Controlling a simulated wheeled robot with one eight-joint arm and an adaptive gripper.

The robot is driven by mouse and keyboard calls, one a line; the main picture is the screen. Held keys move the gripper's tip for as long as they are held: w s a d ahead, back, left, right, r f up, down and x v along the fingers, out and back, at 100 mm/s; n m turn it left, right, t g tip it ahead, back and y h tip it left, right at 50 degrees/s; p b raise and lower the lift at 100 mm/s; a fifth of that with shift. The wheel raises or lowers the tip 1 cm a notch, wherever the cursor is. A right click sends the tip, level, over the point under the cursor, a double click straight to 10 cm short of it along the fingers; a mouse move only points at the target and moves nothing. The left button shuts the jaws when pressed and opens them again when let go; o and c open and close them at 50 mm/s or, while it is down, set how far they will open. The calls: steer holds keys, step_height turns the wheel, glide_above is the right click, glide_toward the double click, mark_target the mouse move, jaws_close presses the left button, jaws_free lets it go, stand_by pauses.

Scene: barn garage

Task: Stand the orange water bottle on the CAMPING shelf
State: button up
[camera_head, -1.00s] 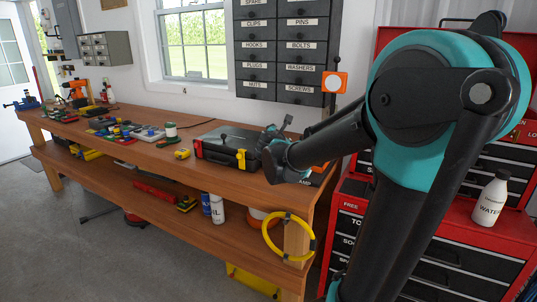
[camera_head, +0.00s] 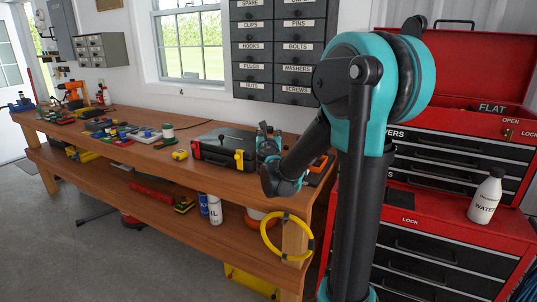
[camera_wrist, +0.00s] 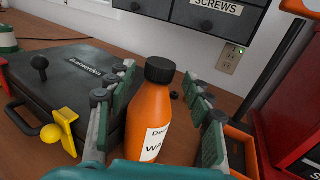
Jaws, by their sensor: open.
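The orange water bottle (camera_wrist: 150,120) stands upright on the workbench in the wrist view, with a black cap and a white label partly cut off by my gripper. In the head view my gripper (camera_head: 267,138) is over the right end of the bench, and I cannot make out the bottle there. No shelf marked CAMPING shows in either view.
An orange tray (camera_wrist: 238,135) is right of the bottle. A red tool chest (camera_head: 450,215) stands right of the bench, with a white water bottle (camera_head: 487,196) on it. The wall drawers (camera_head: 285,50) rise behind.

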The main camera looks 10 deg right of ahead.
steer(key=w+d, duration=0.1)
steer(key=w, duration=0.6)
steer(key=shift+w, duration=0.2)
jaws_close()
stand_by(0.4)
